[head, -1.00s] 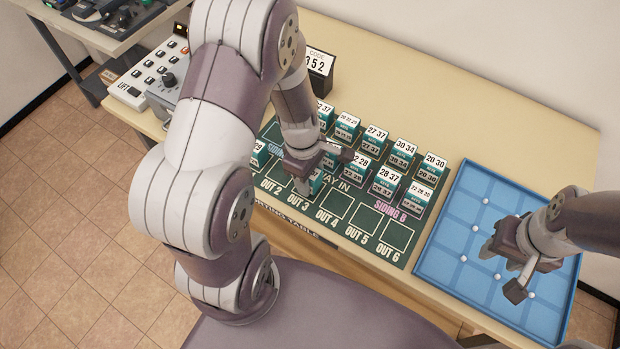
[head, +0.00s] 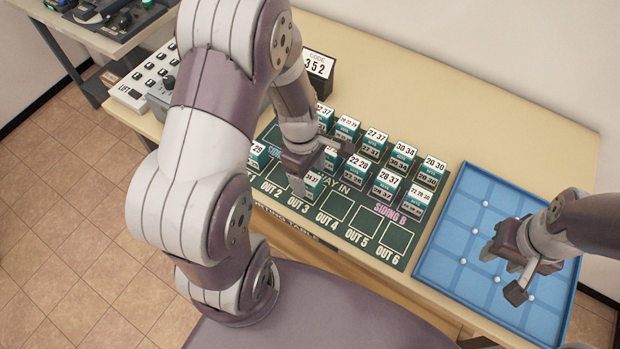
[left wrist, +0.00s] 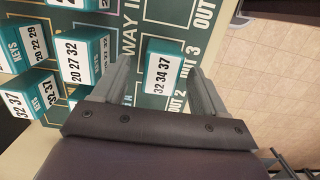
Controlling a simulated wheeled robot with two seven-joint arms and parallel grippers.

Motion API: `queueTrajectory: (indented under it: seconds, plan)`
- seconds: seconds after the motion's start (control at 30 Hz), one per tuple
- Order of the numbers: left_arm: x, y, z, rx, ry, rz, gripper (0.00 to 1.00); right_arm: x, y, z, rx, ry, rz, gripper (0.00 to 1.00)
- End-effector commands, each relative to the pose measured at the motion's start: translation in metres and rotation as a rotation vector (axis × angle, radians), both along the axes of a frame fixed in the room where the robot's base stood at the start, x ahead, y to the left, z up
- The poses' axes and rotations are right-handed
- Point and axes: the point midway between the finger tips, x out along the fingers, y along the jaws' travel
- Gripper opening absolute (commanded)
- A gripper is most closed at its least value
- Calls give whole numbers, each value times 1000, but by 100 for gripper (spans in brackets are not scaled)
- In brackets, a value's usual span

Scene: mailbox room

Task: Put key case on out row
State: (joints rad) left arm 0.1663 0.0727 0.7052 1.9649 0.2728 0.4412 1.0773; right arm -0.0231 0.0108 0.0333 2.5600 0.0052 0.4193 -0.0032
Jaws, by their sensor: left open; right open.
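A white and teal key case (head: 313,186), reading 32 34 37 in the left wrist view (left wrist: 162,68), stands on the green board (head: 365,247) at the OUT 3 space. My left gripper (head: 316,166) is open over it. In the left wrist view the open fingers (left wrist: 163,78) lie on either side of the case, with gaps showing. Another case (head: 257,155) stands at the left of the out row, partly hidden by my arm. My right gripper (head: 513,262) is open and empty above the blue tray (head: 432,262).
Several key cases (head: 402,156) stand in rows behind the out row. The OUT 4, OUT 5 and OUT 6 spaces (head: 364,220) are bare. A black code stand (head: 318,70) reads 352. A control box (head: 150,78) stands at the left.

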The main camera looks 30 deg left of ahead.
Motion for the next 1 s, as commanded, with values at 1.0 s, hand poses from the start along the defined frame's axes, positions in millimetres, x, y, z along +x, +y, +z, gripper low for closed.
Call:
queueTrajectory:
  seconds: [1.0]
  plan:
    - [-43, -29, 96, 173, -195, -1513, 72, 0, 0, 6, 0, 0, 0, 43]
